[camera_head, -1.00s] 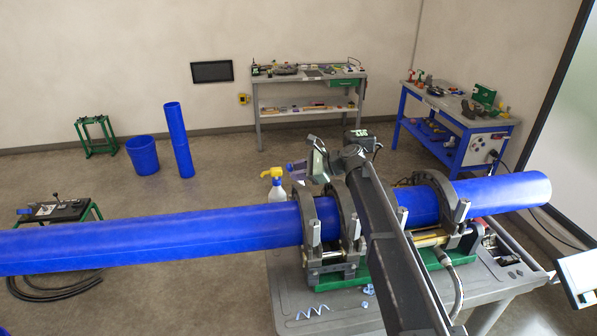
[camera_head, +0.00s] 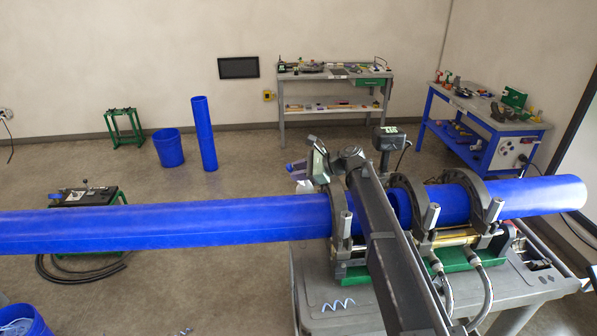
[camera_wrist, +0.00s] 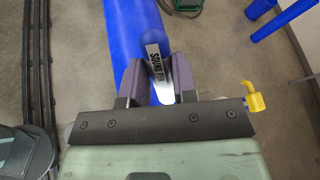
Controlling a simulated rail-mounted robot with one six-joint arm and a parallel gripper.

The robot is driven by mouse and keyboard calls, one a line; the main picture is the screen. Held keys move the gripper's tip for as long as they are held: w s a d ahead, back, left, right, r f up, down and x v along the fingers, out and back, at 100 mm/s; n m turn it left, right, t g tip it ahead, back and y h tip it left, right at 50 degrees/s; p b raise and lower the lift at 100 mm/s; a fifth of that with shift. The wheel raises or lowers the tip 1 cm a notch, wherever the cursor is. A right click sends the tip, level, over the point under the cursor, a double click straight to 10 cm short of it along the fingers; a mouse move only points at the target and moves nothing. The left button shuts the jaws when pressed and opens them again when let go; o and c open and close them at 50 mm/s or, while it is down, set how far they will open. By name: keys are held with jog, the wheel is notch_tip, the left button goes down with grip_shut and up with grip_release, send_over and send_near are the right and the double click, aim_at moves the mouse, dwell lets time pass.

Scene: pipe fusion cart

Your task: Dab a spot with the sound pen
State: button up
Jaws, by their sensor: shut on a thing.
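My gripper (camera_wrist: 159,85) is shut on the sound pen (camera_wrist: 158,65), which shows a dark and white label reading "SOUND PEN" between the two purple-grey fingers. In the head view my gripper (camera_head: 291,167) is small and sits just above and behind the long blue pipe (camera_head: 180,228), left of the clamps. The pipe also shows beyond the fingers in the wrist view (camera_wrist: 130,22). I cannot tell whether the pen touches the pipe.
Grey ring clamps (camera_head: 341,222) hold the pipe on the cart (camera_head: 310,290). A spray bottle with a yellow head (camera_wrist: 255,101) stands close to the right of my gripper in the wrist view. A blue bucket (camera_head: 168,148) and a green stand (camera_head: 124,126) are farther back.

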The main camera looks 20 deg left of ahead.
jog(key=shift+f+b, duration=2)
jog(key=shift+f, duration=0.5)
jog(key=shift+f+b, duration=0.35)
dwell(0.7)
jog(key=shift+r, duration=0.15)
jog(key=shift+r+p, duration=1.4)
jog(key=shift+p, duration=0.15)
notch_tip(320, 180, up, 5)
jog(key=p, duration=0.5)
jog(key=shift+r, duration=0.1)
